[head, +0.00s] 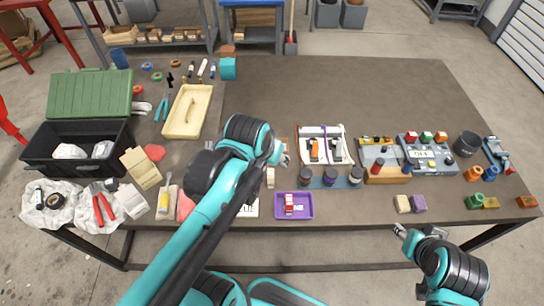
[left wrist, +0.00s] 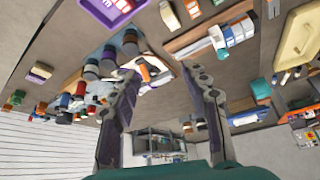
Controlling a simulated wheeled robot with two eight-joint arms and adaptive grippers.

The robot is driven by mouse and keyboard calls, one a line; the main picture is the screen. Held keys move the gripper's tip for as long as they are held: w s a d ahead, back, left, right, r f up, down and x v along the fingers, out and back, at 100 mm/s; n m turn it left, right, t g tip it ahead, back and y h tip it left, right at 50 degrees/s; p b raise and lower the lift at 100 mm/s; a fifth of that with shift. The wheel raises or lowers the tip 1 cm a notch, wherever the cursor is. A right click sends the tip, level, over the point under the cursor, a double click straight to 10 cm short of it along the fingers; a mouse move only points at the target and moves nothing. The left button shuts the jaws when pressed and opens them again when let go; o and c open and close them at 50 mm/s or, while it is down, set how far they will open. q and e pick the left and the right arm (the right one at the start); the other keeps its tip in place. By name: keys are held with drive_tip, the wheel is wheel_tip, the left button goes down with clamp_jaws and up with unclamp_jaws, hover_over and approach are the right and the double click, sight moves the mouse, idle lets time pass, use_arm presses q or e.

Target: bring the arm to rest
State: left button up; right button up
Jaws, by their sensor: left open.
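My left arm reaches up over the near part of the workbench (head: 330,95) in the head view. My left gripper (head: 284,160) is partly hidden behind its own wrist, above the bench left of the white tray with orange and black items (head: 325,146). In the left wrist view my left gripper (left wrist: 160,76) has its two fingers spread apart with nothing between them. My right gripper (head: 400,231) is off the bench's near edge at the lower right; its fingers are too small to read.
A purple tray (head: 308,207) with a red and white item lies near the front edge. A green-lidded black toolbox (head: 75,145) and a cream tray (head: 188,111) are at left. The back middle of the bench is clear.

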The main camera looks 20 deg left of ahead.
use_arm(q)
drive_tip(key=s+d+f+t, duration=0.1)
drive_tip(key=s+d+f, duration=0.1)
drive_tip(key=s, duration=0.3)
drive_tip(key=shift+d+f+m+b, duration=0.35)
drive_tip(key=shift+f+b, duration=0.1)
drive_tip(key=shift+f, duration=0.1)
idle(0.5)
